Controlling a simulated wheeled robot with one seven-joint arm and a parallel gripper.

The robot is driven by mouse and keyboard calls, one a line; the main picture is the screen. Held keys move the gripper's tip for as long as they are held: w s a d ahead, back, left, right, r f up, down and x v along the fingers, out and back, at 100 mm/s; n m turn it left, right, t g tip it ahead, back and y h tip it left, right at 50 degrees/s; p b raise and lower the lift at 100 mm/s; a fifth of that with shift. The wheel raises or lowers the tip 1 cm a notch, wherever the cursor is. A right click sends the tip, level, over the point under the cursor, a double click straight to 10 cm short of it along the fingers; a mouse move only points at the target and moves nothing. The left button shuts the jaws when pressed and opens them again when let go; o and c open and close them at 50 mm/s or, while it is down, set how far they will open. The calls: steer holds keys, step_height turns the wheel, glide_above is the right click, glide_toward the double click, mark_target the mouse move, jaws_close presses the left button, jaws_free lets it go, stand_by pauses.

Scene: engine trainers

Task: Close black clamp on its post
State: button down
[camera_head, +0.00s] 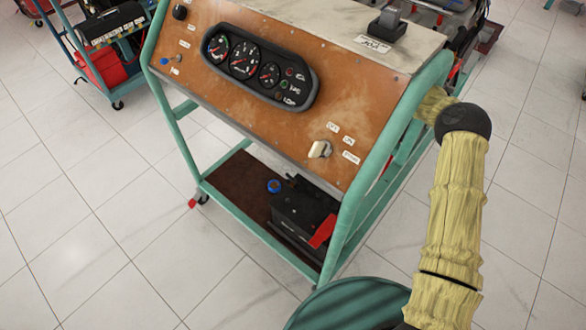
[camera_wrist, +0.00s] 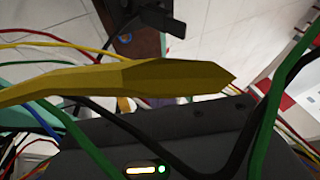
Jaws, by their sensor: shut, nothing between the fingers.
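The black battery (camera_head: 300,210) stands on the cart's lower shelf, with a red piece (camera_head: 323,231) at its right side and a blue round piece (camera_head: 273,186) by its left. I cannot make out the black clamp or its post for certain. My arm in its pale yellow sleeve reaches up the right side and passes behind the panel's right edge, so my gripper is hidden in the head view. In the wrist view a dark housing with lit indicators fills the bottom, seemingly my gripper's. Its fingertips are not clear; it is shut and holds nothing.
Yellow, green, red and black cables (camera_wrist: 265,125) cross close around the wrist camera. A yellow pointed piece (camera_wrist: 170,78) lies across the middle. The orange gauge panel (camera_head: 210,85) and the green frame (camera_head: 350,215) stand beside my arm. Open tiled floor (camera_head: 90,230) lies left.

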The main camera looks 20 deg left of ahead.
steer(key=s+x, duration=0.1)
steer(key=x, duration=0.3)
steer(key=s+x, duration=0.1)
steer(key=x, duration=0.3)
steer(key=s+r+b+x, duration=0.1)
steer(key=x, duration=0.3)
steer(key=shift+a+f, duration=0.2)
steer(key=shift+f, duration=0.1)
steer(key=shift+s+a, duration=0.15)
steer(key=shift+s, duration=0.05)
